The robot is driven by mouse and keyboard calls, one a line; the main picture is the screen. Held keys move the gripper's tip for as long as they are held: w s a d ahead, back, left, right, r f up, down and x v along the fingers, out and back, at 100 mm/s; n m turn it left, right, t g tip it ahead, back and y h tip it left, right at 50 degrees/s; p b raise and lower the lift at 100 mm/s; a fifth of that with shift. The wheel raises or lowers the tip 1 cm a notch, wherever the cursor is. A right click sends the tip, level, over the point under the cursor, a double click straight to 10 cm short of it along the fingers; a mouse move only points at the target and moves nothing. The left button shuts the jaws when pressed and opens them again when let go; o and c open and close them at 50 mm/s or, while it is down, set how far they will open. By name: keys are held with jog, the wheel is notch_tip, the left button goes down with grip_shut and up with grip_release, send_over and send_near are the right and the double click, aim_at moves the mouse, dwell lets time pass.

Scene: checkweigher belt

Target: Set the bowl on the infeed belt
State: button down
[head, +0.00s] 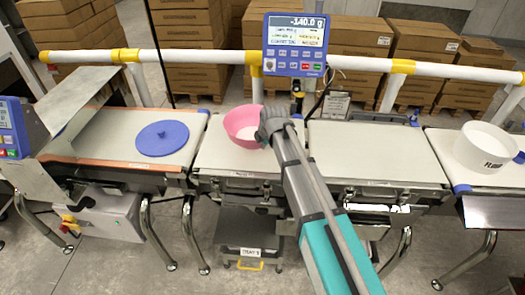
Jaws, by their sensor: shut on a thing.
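No belt section carries a readable infeed label. The right middle belt section (370,150) is bare.
A blue weighing display (295,45) reading -140.0 g stands behind the bowl. A white tub marked FLOUR (484,147) stands on the far right section. A white rail (350,62) runs behind the belts. A bent metal guard (75,95) rises over the left belt.

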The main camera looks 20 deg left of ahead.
jog(key=shift+w+a+f+b, duration=0.25)
jog(key=shift+w+f+b, duration=0.1)
jog(key=shift+f+b, duration=1.55)
jog(key=shift+f, duration=0.1)
jog(key=shift+f, duration=0.15)
jog(key=c, duration=0.8)
grip_release()
jog(key=shift+r, duration=0.2)
jog(key=p+v, duration=1.1)
jog(key=v, duration=0.1)
